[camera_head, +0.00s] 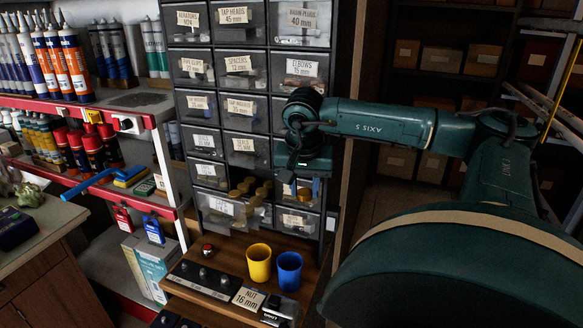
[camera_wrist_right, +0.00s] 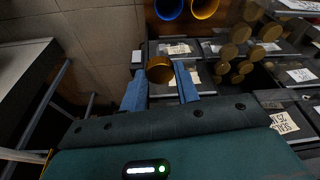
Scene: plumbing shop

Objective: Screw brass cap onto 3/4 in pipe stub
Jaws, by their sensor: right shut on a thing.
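My right gripper (camera_head: 303,187) hangs finger-down in front of the small drawers, just right of an open drawer (camera_head: 232,215) of brass caps. In the right wrist view its two blue fingers (camera_wrist_right: 160,70) are shut on a round brass cap (camera_wrist_right: 159,74), held at the fingertips. Several loose brass caps (camera_head: 248,187) sit in the open drawer; they also show in the right wrist view (camera_wrist_right: 228,52). I cannot make out the 3/4 in pipe stub in either view. My left gripper is not in view.
Below the gripper a wooden bench holds a yellow cup (camera_head: 259,266), a blue cup (camera_head: 289,272), a black strip with several knobs (camera_head: 205,280) and a "NUT 16 mm" label (camera_head: 248,299). A red-edged shelf (camera_head: 150,118) with tubes and cans stands left.

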